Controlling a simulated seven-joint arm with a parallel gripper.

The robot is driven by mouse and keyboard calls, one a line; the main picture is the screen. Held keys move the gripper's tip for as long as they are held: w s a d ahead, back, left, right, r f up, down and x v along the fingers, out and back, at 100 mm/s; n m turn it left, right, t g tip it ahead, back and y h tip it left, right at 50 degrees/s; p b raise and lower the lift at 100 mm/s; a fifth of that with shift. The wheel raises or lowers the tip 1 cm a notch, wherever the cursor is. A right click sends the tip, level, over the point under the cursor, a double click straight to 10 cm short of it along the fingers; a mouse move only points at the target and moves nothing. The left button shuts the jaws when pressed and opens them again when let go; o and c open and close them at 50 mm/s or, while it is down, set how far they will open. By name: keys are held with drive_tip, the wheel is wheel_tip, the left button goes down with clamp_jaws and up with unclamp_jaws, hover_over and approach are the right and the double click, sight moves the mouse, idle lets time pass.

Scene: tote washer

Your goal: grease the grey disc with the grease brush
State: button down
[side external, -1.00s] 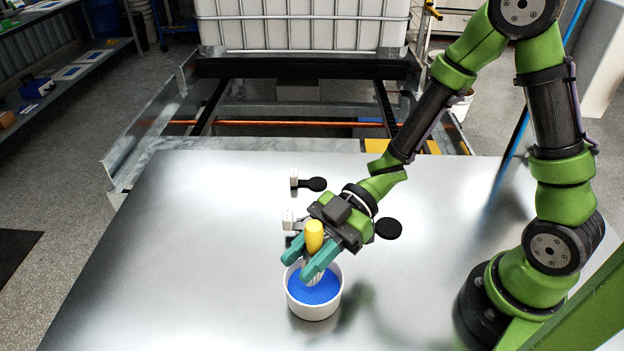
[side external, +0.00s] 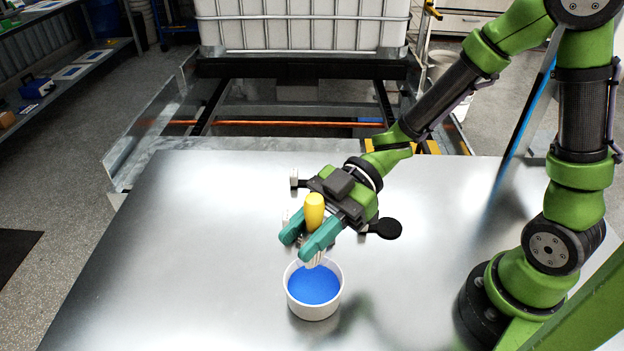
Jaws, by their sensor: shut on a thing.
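My gripper (side external: 297,247) has teal fingers and is shut on the grease brush (side external: 314,210). The brush has a yellow handle pointing up and pale bristles (side external: 313,262) pointing down. The bristle end is at the far rim of a white pot (side external: 313,311) of blue grease (side external: 314,285), and seems to be just above the grease. A dark disc (side external: 388,229) lies on the table right of my gripper. No disc in view looks clearly grey. My gripper and wrist hide the table behind them, including most of two other small pieces with white blocks.
The metal table (side external: 170,260) is clear on the left and in front. A caged white tank (side external: 300,30) stands beyond the far edge.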

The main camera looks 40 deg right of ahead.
drive_tip(key=shift+w+d+f, duration=0.15)
drive_tip(key=shift+w+d, duration=0.1)
drive_tip(key=w+d, duration=1)
drive_tip(key=w, duration=0.2)
drive_tip(key=shift+r, duration=0.4)
wheel_tip(320, 180, down, 6)
drive_tip(key=shift+f, duration=0.25)
